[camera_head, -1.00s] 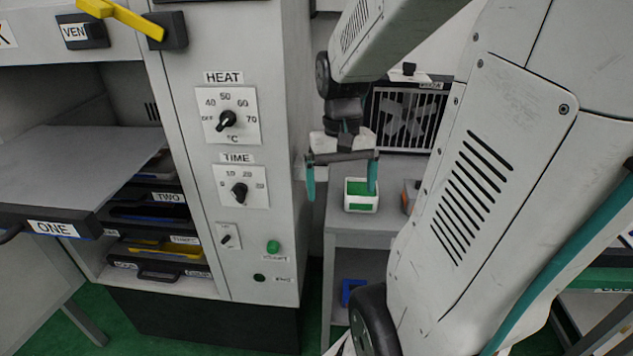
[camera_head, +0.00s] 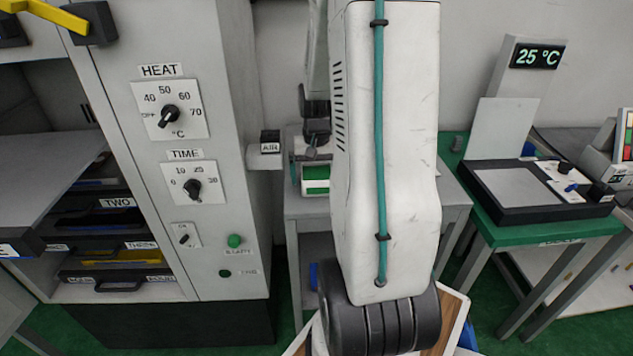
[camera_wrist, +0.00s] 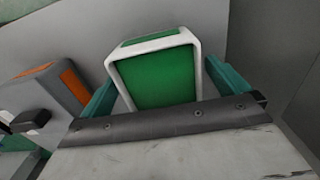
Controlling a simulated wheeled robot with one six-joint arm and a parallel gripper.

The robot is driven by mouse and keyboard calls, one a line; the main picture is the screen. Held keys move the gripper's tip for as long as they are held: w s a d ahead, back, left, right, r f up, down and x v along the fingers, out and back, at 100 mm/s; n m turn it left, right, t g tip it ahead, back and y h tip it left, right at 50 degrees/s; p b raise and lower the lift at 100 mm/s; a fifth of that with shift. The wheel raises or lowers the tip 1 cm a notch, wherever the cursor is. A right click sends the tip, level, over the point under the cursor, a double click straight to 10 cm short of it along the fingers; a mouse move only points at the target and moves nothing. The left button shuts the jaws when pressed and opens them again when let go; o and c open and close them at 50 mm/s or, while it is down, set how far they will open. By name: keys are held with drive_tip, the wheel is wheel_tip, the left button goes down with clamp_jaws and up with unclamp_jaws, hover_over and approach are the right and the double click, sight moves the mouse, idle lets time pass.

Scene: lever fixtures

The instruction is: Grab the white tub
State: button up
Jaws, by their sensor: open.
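The white tub, with green faces, stands on a small grey table in the head view (camera_head: 316,186), partly behind my arm. In the wrist view the white tub (camera_wrist: 155,76) is large and close, with its green side facing the camera. My gripper (camera_wrist: 163,86) is open, with one teal finger on each side of the tub. A narrow gap seems to show at the sides; contact cannot be made out. In the head view my gripper (camera_head: 306,160) is mostly hidden behind my arm.
A grey and orange object (camera_wrist: 52,92) stands close to the left finger in the wrist view. The cabinet with HEAT and TIME dials (camera_head: 200,150) rises left of the small grey table (camera_head: 300,210). A green-topped bench (camera_head: 500,230) is at the right.

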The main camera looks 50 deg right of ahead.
drive_tip(key=shift+f, duration=0.65)
drive_tip(key=c, duration=1.1)
drive_tip(key=shift+r, duration=0.15)
